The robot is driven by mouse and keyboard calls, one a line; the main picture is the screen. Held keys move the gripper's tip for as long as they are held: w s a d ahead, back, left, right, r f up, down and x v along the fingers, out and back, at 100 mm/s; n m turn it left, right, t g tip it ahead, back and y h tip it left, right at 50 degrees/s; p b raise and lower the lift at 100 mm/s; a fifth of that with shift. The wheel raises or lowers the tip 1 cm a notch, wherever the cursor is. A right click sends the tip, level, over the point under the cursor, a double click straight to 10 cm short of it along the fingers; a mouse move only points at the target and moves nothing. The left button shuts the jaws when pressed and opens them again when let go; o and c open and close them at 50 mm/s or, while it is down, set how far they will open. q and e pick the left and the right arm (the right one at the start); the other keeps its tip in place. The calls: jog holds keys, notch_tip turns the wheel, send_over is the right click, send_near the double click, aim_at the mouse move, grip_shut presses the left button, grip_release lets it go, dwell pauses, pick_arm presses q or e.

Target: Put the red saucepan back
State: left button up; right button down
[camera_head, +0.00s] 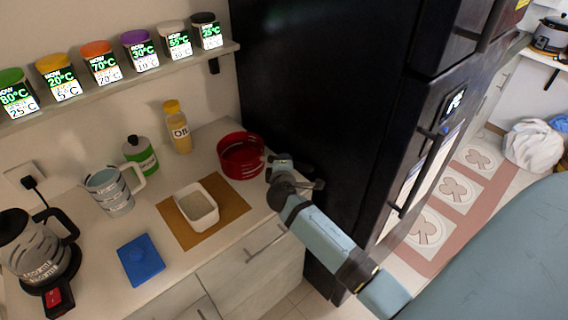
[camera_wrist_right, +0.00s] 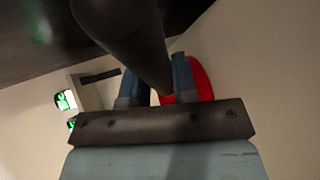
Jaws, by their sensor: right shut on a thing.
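The red saucepan (camera_head: 241,157) stands on the counter at its right end, close to the black fridge. My right gripper (camera_head: 279,163) is at the saucepan's right side, where the handle would be; the handle itself is mostly hidden by it. In the right wrist view the red saucepan (camera_wrist_right: 201,80) shows behind the fingers (camera_wrist_right: 158,88), and a dark, blurred shape covers the upper middle. The right gripper is shut on the saucepan. My left gripper is in neither view.
A white dish (camera_head: 197,206) stands on a brown mat (camera_head: 234,200) left of my right gripper. An oil bottle (camera_head: 177,127), a green bottle (camera_head: 140,154) and a mug (camera_head: 114,190) stand behind. A blue lid-like block (camera_head: 140,260) lies in front. The fridge (camera_head: 318,90) borders the counter's right end.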

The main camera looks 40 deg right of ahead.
jog(key=shift+f, duration=0.15)
jog(key=c, duration=0.9)
grip_release()
